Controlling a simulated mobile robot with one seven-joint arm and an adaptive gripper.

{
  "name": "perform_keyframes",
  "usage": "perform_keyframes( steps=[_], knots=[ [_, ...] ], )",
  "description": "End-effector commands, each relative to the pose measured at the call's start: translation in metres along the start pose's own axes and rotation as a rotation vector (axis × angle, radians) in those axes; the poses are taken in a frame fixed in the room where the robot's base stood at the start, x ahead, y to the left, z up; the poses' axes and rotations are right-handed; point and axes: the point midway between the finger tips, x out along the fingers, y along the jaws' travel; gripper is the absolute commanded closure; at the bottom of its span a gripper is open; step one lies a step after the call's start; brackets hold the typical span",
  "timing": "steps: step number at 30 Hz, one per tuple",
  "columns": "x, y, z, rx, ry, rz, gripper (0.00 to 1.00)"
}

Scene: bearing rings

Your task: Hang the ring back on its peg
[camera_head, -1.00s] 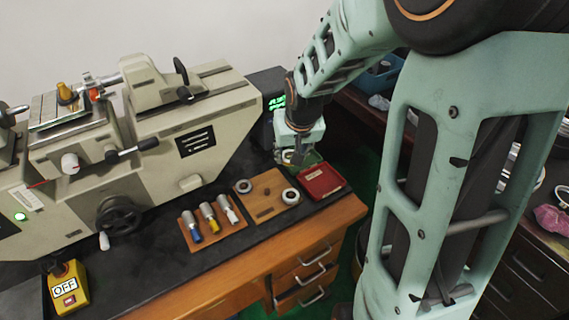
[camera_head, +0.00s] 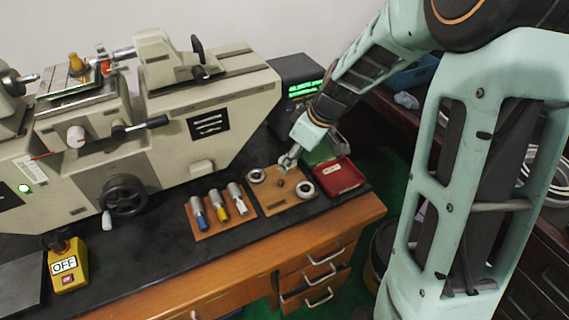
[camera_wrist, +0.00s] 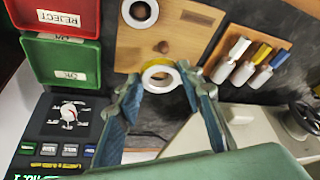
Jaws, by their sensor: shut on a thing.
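My gripper (camera_wrist: 158,78) is shut on a pale metal ring (camera_wrist: 159,88), its two blue fingers on either side of it in the wrist view. In the head view my gripper (camera_head: 287,164) is at the back edge of the wooden board (camera_head: 268,205). A dark, round peg (camera_wrist: 163,47) stands near the middle of the board; it also shows in the head view (camera_head: 281,183). The held ring appears beside the peg, apart from it in the wrist view; its height is unclear. Other rings sit on the board's right (camera_head: 305,189) and left (camera_head: 257,176).
A red REJECT tray (camera_head: 339,178) and a green OK tray (camera_wrist: 65,60) stand beside the board. A rack with several coloured-handled tools (camera_head: 220,208) is on its other side. A grey machine (camera_head: 205,125) stands behind, and a box with a green display (camera_head: 300,85) at the back.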

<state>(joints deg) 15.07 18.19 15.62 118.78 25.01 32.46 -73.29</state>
Motion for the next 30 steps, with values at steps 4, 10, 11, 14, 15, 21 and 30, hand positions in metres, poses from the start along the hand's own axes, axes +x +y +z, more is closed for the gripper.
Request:
perform_keyframes(
  steps=[4, 10, 11, 14, 15, 21, 30],
  knots=[
    [0.012, -0.006, -0.009, -0.124, 0.0, -0.05, 0.97],
    [0.016, -0.009, -0.012, -0.184, -0.001, -0.075, 0.97],
    [0.017, -0.009, -0.012, -0.186, -0.001, -0.075, 0.97],
    [0.023, -0.009, -0.01, -0.185, -0.001, -0.075, 0.97],
    [0.026, -0.009, -0.008, -0.185, -0.001, -0.076, 0.97],
    [0.047, -0.009, 0.001, -0.183, -0.001, -0.075, 0.97],
    [0.076, -0.008, 0.012, -0.184, -0.001, -0.073, 0.97]
  ],
)
